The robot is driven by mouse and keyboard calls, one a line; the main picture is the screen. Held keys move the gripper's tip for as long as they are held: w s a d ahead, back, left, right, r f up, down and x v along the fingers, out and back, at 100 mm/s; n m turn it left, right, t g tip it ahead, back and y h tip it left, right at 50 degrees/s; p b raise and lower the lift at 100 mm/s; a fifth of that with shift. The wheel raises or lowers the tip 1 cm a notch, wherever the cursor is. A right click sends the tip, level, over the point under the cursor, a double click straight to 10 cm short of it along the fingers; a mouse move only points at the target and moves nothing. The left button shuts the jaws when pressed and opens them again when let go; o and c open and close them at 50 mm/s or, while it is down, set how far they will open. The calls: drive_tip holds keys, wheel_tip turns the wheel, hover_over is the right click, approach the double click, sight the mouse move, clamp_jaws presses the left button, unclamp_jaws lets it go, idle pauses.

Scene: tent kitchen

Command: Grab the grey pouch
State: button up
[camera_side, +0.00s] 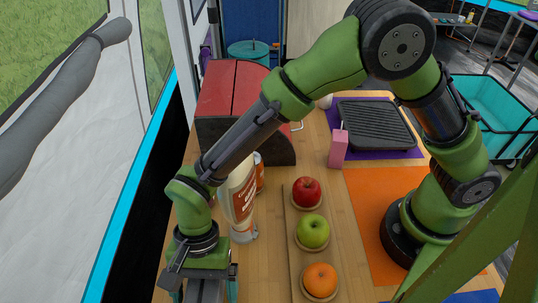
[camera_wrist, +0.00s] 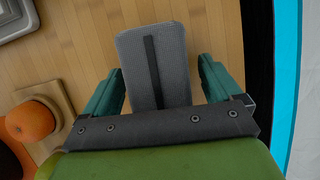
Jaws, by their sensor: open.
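The grey pouch (camera_wrist: 175,60) shows in the wrist view as a flat, textured grey piece with a dark strip down its middle. It lies on the wooden table, between the two green fingers of my gripper (camera_wrist: 161,70). The fingers are open, with a visible gap on each side of the pouch. Its near end is hidden behind the dark gripper bar. In the side view my gripper (camera_side: 204,284) points down at the bottom left, near the table's left edge, and the pouch cannot be made out clearly there.
An orange (camera_side: 320,280), a green apple (camera_side: 312,231) and a red apple (camera_side: 306,191) sit on a wooden board right of my gripper. A white bottle (camera_side: 239,205) stands close behind it. A red bread box (camera_side: 240,95), pink carton (camera_side: 338,148) and grill pan (camera_side: 375,125) are farther back.

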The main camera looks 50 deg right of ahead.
idle(0.3)
drive_tip(key=c, duration=1.1)
